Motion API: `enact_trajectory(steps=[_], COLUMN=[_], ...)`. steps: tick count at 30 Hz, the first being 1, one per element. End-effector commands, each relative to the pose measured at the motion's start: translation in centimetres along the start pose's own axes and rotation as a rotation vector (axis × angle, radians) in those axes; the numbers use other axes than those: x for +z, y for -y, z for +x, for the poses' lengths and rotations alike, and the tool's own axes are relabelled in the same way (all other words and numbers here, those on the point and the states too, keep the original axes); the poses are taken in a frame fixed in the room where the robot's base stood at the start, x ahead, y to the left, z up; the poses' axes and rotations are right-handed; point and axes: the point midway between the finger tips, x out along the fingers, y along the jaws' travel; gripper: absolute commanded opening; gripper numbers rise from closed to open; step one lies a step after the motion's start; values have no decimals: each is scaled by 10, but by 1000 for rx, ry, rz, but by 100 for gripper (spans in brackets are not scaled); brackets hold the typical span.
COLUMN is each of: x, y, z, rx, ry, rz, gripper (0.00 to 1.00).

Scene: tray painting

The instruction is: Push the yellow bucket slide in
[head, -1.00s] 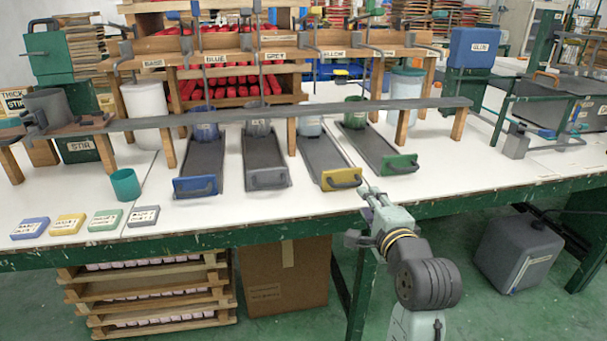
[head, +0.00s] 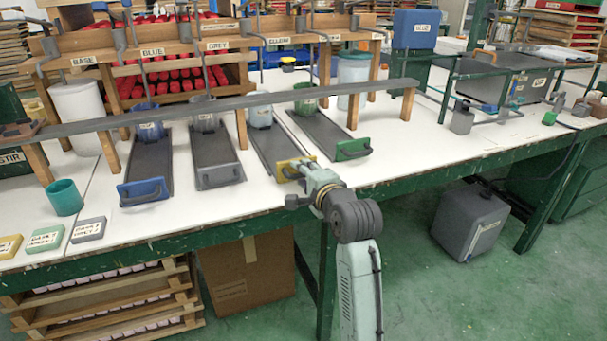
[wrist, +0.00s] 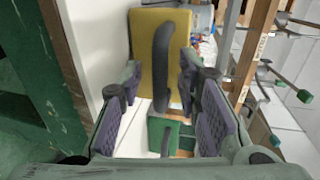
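The yellow bucket slide is a dark tray (head: 277,143) with a yellow front plate (head: 285,172) and a dark handle. It is pulled out toward the table's front, and a pale bucket (head: 260,116) stands at its far end. My gripper (head: 302,172) is at the yellow front plate and hides part of it. In the wrist view, the yellow plate (wrist: 146,45) and its dark handle (wrist: 163,60) lie just ahead. My gripper's purple finger pads (wrist: 165,115) are spread apart, with the handle's end between them; I cannot tell if they touch it.
The grey slide (head: 218,175) and blue slide (head: 143,190) are pulled out on the left. A long grey rail (head: 215,104) crosses above the slides. White tabletop is clear in front.

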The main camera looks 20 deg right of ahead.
Motion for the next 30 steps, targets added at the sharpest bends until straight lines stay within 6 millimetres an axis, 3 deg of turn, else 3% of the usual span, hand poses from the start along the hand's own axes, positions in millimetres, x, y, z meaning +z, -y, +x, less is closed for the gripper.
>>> enact_trajectory(steps=[9,22,30], x=[0,0,0], y=[0,0,0], z=[2,2,2], rx=[0,0,0], ry=[0,0,0], rz=[0,0,0], gripper=[30,1,0])
